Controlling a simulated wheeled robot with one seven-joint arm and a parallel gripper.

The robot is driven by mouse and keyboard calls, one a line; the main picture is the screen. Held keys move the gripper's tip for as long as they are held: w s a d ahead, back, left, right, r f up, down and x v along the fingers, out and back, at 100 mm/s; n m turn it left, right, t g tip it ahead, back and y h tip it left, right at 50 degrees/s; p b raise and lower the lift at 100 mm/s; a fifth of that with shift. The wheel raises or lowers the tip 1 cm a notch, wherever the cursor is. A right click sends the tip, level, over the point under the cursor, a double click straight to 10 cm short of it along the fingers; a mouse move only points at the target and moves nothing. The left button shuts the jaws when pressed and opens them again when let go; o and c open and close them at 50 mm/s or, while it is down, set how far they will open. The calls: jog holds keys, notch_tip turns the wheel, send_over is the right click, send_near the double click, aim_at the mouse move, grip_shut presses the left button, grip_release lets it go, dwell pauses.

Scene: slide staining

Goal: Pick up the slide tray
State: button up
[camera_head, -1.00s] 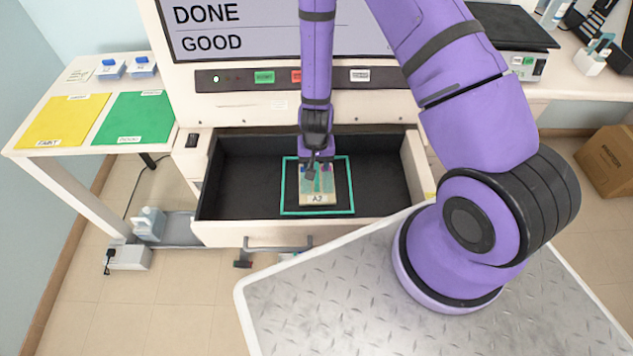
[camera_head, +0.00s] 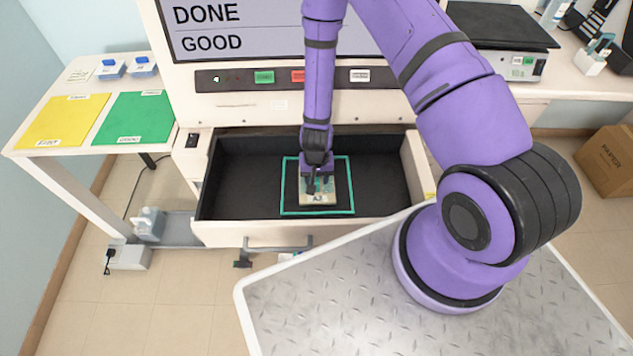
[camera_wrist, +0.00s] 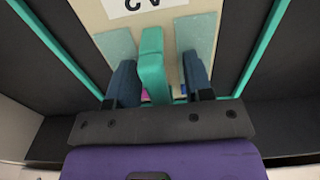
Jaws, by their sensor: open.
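My gripper (camera_head: 318,182) is low over the tray. In the wrist view my gripper (camera_wrist: 160,82) is open, one dark blue finger on each side of the teal handle, with a gap on each side. The gripper hides part of the tray in the head view.
The drawer (camera_head: 250,180) has raised walls around the tray, with free black floor left and right. The machine's screen (camera_head: 270,30) reads DONE and GOOD. A side table at left holds a yellow mat (camera_head: 62,120) and a green mat (camera_head: 135,117).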

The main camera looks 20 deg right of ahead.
grip_shut()
jog(key=shift+r, duration=0.15)
